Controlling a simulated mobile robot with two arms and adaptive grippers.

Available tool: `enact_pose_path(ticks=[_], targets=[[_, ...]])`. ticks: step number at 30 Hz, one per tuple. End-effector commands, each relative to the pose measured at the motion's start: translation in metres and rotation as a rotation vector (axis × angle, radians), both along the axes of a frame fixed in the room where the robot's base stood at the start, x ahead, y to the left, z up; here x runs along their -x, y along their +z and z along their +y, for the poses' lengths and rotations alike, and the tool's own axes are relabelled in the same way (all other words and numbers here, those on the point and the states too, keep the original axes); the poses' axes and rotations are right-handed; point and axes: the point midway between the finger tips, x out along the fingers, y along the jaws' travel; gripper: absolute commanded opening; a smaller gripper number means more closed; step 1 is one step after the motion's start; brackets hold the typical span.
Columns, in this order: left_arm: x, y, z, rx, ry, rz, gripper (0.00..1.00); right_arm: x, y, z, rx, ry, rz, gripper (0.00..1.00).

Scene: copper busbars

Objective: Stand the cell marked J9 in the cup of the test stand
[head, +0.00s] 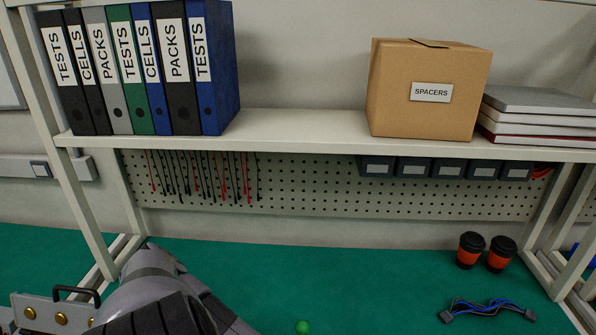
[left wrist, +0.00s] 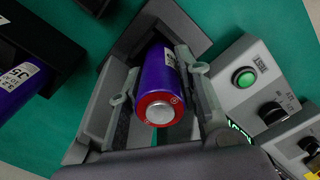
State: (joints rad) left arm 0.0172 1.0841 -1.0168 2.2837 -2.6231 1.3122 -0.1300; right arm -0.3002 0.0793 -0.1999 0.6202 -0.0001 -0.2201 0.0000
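In the left wrist view, a purple cell (left wrist: 161,88) with a red ring and a silver terminal at its near end stands between the fingers of my left gripper (left wrist: 160,65). The fingers close in on both its sides and look shut on it. A bit of white label shows on the cell; its mark cannot be read. Its far end meets a dark grey square block (left wrist: 185,22), and whether it sits inside it is hidden. A grey unit with a green button (left wrist: 244,77) and black knobs, seemingly the test stand, is at right. My right gripper is not in view.
A second purple cell (left wrist: 20,85), label partly reading 35, lies in a black holder (left wrist: 50,40) at left. In the head view, two cups (head: 470,249) and a cable bundle (head: 487,309) are on the green bench. Binders (head: 140,70) and a spacers box (head: 425,90) stand on the shelf (head: 300,131).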

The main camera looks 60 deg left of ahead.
Motion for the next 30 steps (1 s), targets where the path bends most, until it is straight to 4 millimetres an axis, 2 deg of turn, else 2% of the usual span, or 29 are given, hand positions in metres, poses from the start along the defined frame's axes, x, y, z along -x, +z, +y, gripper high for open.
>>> enact_pose_path(ticks=[1,9,20,30], targets=[[0.000,0.000,0.000,0.000,0.000,0.000,0.36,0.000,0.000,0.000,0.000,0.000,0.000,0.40],[0.000,0.000,0.000,0.000,0.000,0.000,0.54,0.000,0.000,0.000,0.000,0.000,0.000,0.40],[0.000,0.003,0.000,-0.001,0.000,0.001,0.54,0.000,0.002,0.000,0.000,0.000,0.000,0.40],[0.000,0.035,0.001,-0.001,0.000,0.000,0.54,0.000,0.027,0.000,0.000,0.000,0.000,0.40]])
